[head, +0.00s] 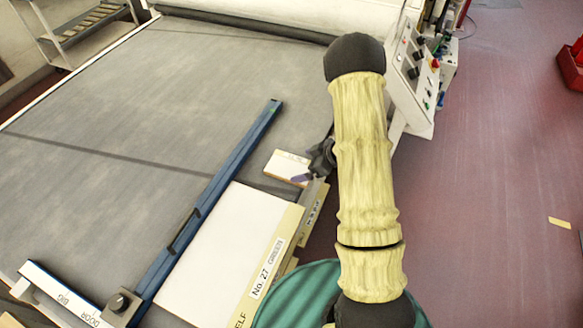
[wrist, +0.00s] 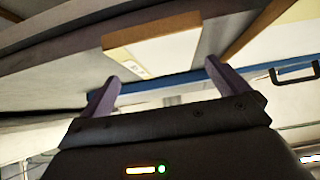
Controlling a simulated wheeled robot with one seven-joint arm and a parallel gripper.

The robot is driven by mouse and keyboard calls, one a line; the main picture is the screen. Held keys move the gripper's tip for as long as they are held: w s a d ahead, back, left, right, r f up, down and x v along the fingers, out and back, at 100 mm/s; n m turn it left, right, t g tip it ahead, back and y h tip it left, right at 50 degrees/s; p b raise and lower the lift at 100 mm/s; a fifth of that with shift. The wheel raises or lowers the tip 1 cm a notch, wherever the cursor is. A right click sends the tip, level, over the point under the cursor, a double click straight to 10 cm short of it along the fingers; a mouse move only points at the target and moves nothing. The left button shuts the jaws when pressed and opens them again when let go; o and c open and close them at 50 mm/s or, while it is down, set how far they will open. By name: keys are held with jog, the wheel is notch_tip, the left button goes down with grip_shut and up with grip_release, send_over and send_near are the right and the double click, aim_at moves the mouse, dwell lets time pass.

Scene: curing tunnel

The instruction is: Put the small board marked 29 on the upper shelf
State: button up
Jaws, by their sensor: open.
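A small white board with a tan edge (head: 287,165) lies at the right side of the grey bed, just left of my gripper (head: 305,172) in the head view. Its marking is too small to read. In the wrist view, a white board with a tan edge and a small label (wrist: 165,47) is just ahead of my gripper (wrist: 160,74). The two purple fingers are spread wide with nothing between them; whether they touch the board is unclear. A larger white board marked No. 27 (head: 215,250) lies nearer. A partly hidden label ending in "ELF" shows at the bottom edge.
A long blue bar (head: 215,190) with a black handle crosses the grey bed (head: 120,130) beside the No. 27 board. A control panel (head: 410,75) stands beyond my arm. A green rounded thing (head: 290,295) is at the bottom. The reddish floor at right is mostly clear.

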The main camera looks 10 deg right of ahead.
aim_at(292, 167)
jog(key=p+x, duration=0.1)
jog(key=x, duration=0.3)
jog(key=shift+a, duration=0.15)
jog(key=c, duration=0.8)
jog(key=shift+r, duration=0.1)
jog(key=shift+c, duration=0.2)
notch_tip(292, 167, up, 10)
jog(key=b, duration=0.1)
dwell(0.5)
